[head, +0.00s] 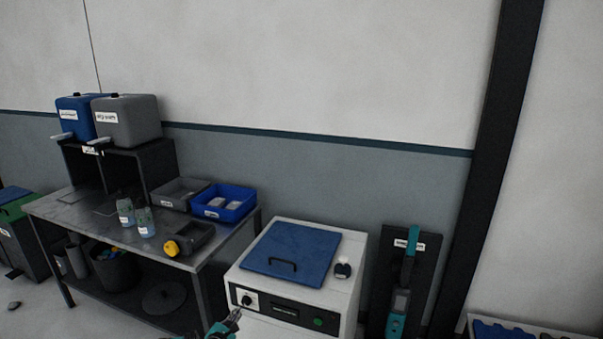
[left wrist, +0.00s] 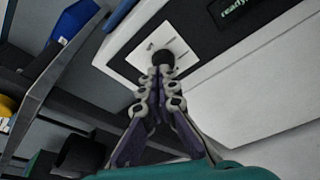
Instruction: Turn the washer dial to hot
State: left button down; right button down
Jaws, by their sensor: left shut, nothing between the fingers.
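The washer (head: 350,285) is a white box with a blue lid and a black control strip on its front. Its dial (head: 247,300) is a small black knob on a white plate at the left of that strip. My left gripper (head: 235,316) is just below and left of the dial, shut and empty. In the left wrist view the fingertips (left wrist: 159,74) overlap the lower edge of the dial (left wrist: 163,58); I cannot tell whether they touch. The fingers partly hide the plate, and its print is too small to read fully. My right gripper is not in view.
A green button (head: 318,322) sits right of the washer's display (left wrist: 232,12), which shows "ready". A metal workbench (head: 95,222) with bins, jars and dispensers stands left of the washer. A black panel with a teal tool (head: 398,310) stands at its right.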

pick_arm(q)
jog(key=shift+d+r+x, duration=0.1)
jog(key=shift+r+x, duration=0.1)
jog(key=shift+x, duration=0.8)
jog(key=shift+d+r+x, duration=0.15)
jog(key=shift+r+x, duration=0.05)
jog(key=shift+x, duration=0.8)
jog(key=shift+d+r+x, duration=0.1)
jog(key=shift+r+x, duration=0.1)
jog(key=shift+x, duration=0.8)
jog(key=shift+a+f, duration=0.1)
jog(key=shift+f, duration=0.1)
jog(key=shift+f, duration=0.1)
jog(key=shift+d, duration=0.25)
jog(key=shift+r, duration=0.3)
jog(key=shift+s, duration=0.2)
send_near(251, 295)
jog(key=shift+s+a+f, duration=0.4)
jog(key=shift+f, duration=0.2)
